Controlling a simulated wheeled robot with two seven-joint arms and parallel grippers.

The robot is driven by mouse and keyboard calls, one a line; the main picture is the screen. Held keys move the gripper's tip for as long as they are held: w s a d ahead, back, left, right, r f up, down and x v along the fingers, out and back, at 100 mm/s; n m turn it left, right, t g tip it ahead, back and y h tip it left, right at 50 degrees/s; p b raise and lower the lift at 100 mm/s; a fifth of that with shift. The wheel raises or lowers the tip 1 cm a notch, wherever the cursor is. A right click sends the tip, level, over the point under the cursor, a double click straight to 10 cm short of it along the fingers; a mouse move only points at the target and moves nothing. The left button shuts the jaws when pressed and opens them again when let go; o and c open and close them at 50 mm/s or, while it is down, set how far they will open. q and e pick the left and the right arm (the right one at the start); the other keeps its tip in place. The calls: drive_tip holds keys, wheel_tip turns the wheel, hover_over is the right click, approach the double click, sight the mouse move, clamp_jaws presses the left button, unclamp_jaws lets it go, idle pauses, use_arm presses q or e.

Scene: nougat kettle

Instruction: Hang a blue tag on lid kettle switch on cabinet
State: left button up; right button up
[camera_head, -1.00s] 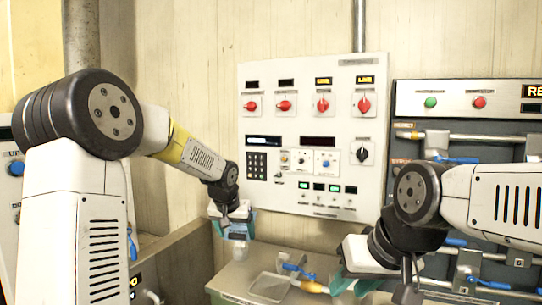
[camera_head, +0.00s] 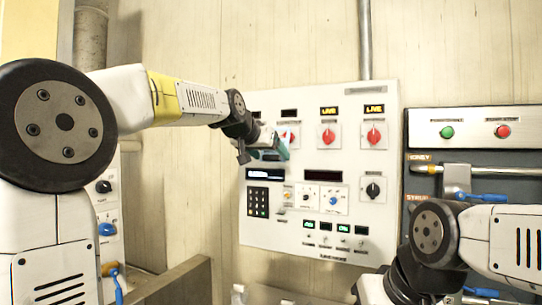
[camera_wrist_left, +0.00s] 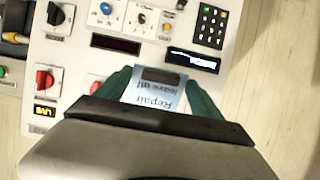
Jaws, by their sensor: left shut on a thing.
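My left gripper (camera_head: 273,147) is raised in front of the upper left of the white control cabinet (camera_head: 392,215). In the left wrist view its teal fingers (camera_wrist_left: 157,82) are shut on a pale blue tag (camera_wrist_left: 158,97) with the words "Repair leave off" and a dark slot. The cabinet's upper row has red rotary switches (camera_head: 328,135), one at the right end (camera_head: 373,135); both have lit "LIVE" displays above. Another red switch (camera_head: 287,133) is partly covered by the gripper, and the leftmost is hidden. Switch labels are too small to read. My right gripper's fingers are out of frame.
A keypad (camera_head: 258,201), a black knob (camera_head: 373,189) and small lit displays sit lower on the cabinet. A dark panel (camera_head: 470,116) with buttons and blue-handled valves stands at right. Bare wall (camera_head: 200,60) is left of the cabinet.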

use_arm(q)
drive_tip(key=w+d, duration=0.3)
drive_tip(key=w, duration=0.4)
drive_tip(key=shift+w+f, duration=0.15)
drive_tip(key=shift+f, duration=0.3)
idle(0.4)
idle(0.5)
drive_tip(key=o, duration=1.3)
drive_tip(key=shift+o, duration=0.2)
drive_tip(key=v, duration=0.7)
drive_tip(key=shift+r, duration=0.1)
drive_tip(key=s+a+f+n+g+y, duration=0.1)
drive_tip(key=s+a+f+g, duration=0.1)
drive_tip(key=s+f, duration=0.8)
drive_tip(key=s+a+f+n+g+y, duration=0.1)
drive_tip(key=s+a+f, duration=0.4)
drive_tip(key=s+f, duration=0.5)
drive_tip(key=s+a+f+n+g+y, duration=0.1)
drive_tip(key=s+a+f+n+g, duration=0.1)
drive_tip(key=s+f, duration=0.7)
drive_tip(key=s+a+g, duration=0.1)
drive_tip(key=s+a, duration=0.1)
drive_tip(key=s, duration=0.4)
drive_tip(key=shift+s+a+f, duration=0.2)
drive_tip(key=shift+s+f, duration=0.1)
drive_tip(key=shift+f, duration=0.1)
